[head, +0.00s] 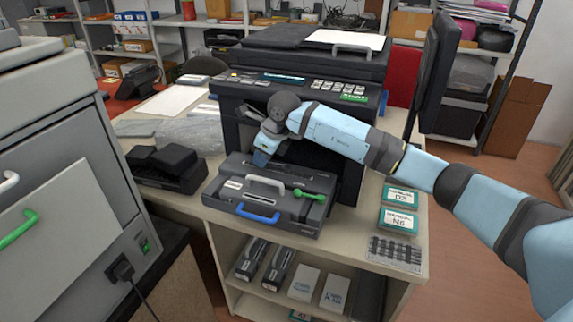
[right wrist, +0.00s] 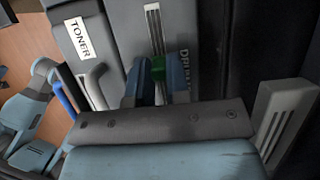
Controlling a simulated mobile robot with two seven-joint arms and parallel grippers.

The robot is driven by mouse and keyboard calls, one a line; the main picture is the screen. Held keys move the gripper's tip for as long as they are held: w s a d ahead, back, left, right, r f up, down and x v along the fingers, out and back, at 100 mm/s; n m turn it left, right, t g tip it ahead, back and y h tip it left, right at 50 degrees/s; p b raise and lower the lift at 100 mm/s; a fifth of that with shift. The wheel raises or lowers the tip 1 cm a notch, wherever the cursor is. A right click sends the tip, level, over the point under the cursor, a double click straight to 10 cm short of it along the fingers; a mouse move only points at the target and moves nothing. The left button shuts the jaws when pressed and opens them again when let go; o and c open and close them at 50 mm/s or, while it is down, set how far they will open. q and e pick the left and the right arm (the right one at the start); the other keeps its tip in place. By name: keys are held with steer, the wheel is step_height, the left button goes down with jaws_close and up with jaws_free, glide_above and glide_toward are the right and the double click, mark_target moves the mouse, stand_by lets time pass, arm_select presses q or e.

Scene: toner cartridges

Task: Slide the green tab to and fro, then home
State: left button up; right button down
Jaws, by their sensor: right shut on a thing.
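The green tab (right wrist: 158,69) sits in a long slot with a pale strip (right wrist: 154,30) on a dark grey unit. My right gripper (right wrist: 156,84) is shut on the tab, one blue finger on each side of it. In the head view my right gripper (head: 264,157) reaches down at the back of the grey unit (head: 226,192) in front of the printer, and it hides the tab there. Labels reading TONER (right wrist: 79,38) and DRUM (right wrist: 183,62) lie on either side of the slot. My left gripper is not in view.
The unit carries a white handle (head: 266,183), a blue handle (head: 257,214) and a green lever (head: 308,194). The black printer (head: 235,95) stands close behind my gripper. A black device (head: 165,168) lies to the left. Boxes D7 (head: 400,198) and N6 (head: 398,222) lie to the right.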

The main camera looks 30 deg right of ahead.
mark_target(247, 163)
steer(key=shift+w+a, duration=1.05)
steer(key=shift+w, duration=0.15)
steer(key=shift+r, duration=0.1)
steer(key=c, duration=1.1)
jaws_free()
steer(key=shift+w+a, duration=0.15)
steer(key=shift+a, duration=0.05)
steer(key=shift+d, duration=0.1)
steer(key=v, duration=1.3)
steer(key=shift+d+r+p, duration=0.1)
steer(key=shift+r+p, duration=0.15)
steer(key=shift+p, duration=0.05)
